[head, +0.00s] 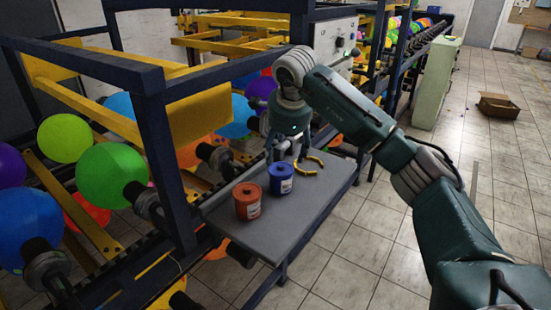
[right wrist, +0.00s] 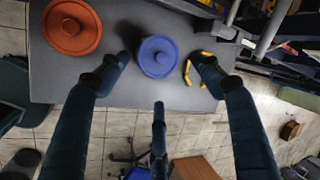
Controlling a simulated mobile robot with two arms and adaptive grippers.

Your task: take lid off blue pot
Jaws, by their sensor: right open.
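The blue pot (head: 281,180) stands upright on a grey shelf, with its blue lid (right wrist: 158,57) on top. The lid has a small round knob at its centre. My right gripper (head: 286,154) is just above and behind the pot in the head view. In the right wrist view its fingers (right wrist: 160,64) are open, one on each side of the blue lid, and it holds nothing. The fingers appear apart from the lid. My left gripper is in neither view.
An orange pot (head: 247,203) with its lid on stands left of the blue pot. Yellow-handled pliers (head: 312,163) lie close on the other side. The grey shelf (head: 262,238) is clear in front. A dark blue machine frame (head: 163,150) with balloons rises at left.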

